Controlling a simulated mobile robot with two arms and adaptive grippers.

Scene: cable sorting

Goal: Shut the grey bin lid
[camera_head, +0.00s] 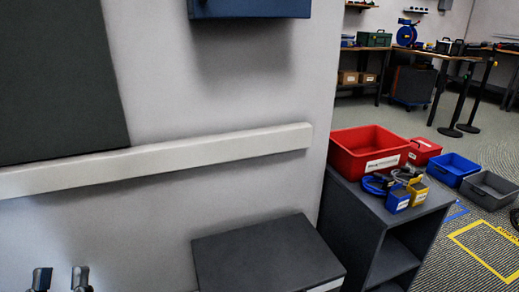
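A dark grey flat top (265,257) shows at the bottom centre, against the wall. It looks like a lid or box top lying level, with a pale strip at its front right edge. What is under it is cut off by the frame, so I cannot tell if it is a lid fully down on a bin. An open grey bin (489,188) sits on the floor at the far right; no lid shows on it. My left gripper (61,280) is at the bottom left, its two fingertips apart with nothing between them, left of the dark top. My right gripper is out of view.
A dark shelf unit (338,218) stands right of the dark top, carrying a red bin (367,153), small blue and yellow boxes and cables. A blue bin (453,169) is on the floor. A white rail (215,149) runs along the wall. Workbenches stand far back.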

